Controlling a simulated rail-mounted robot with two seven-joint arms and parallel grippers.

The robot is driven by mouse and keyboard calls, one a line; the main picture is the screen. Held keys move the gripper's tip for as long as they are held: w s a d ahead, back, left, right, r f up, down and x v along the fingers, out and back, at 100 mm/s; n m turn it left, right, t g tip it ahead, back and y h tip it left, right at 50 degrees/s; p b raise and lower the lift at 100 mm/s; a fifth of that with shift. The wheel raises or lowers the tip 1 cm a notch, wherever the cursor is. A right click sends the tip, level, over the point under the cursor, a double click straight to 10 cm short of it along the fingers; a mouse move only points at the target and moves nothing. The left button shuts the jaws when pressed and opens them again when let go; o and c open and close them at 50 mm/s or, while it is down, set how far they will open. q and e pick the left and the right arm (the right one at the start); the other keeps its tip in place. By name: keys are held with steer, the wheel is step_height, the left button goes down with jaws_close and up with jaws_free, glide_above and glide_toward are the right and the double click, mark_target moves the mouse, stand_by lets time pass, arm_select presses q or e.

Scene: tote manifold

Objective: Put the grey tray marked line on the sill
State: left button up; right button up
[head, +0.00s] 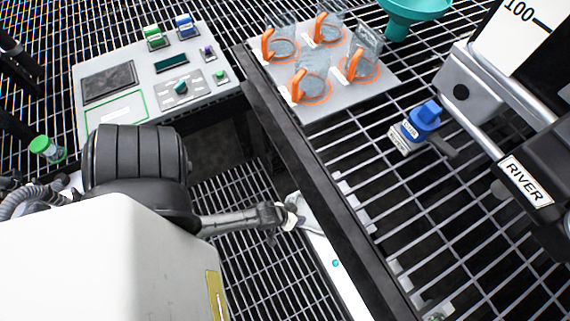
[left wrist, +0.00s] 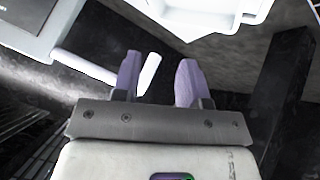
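I cannot pick out a tray marked line or a sill for certain in either view. In the left wrist view my left gripper (left wrist: 160,82) has two purple fingers spread apart. A thin white bar (left wrist: 149,74) shows beside its left finger; I cannot tell whether they touch. A pale, rimmed moulded piece (left wrist: 205,14) lies beyond the fingertips, its marking unseen. In the head view my left arm covers the lower left, and I cannot make out the gripper's fingers there. My right gripper is not in view.
In the head view, a control panel (head: 134,73) stands upper left, near a green-capped jar (head: 47,149). A grey board (head: 350,97) holds several clear cups with orange handles. A dark beam crosses the grating.

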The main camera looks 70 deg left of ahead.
arm_select(q)
steer(key=s+d+r+m+g, duration=0.2)
steer(key=s+r+m, duration=0.1)
steer(key=r, duration=0.7)
steer(key=s+d+r+m+g, duration=0.2)
steer(key=r+m, duration=0.3)
steer(key=r, duration=0.6)
steer(key=shift+s+d+r, duration=0.15)
steer(key=shift+s+d, duration=0.3)
steer(key=shift+d, duration=0.2)
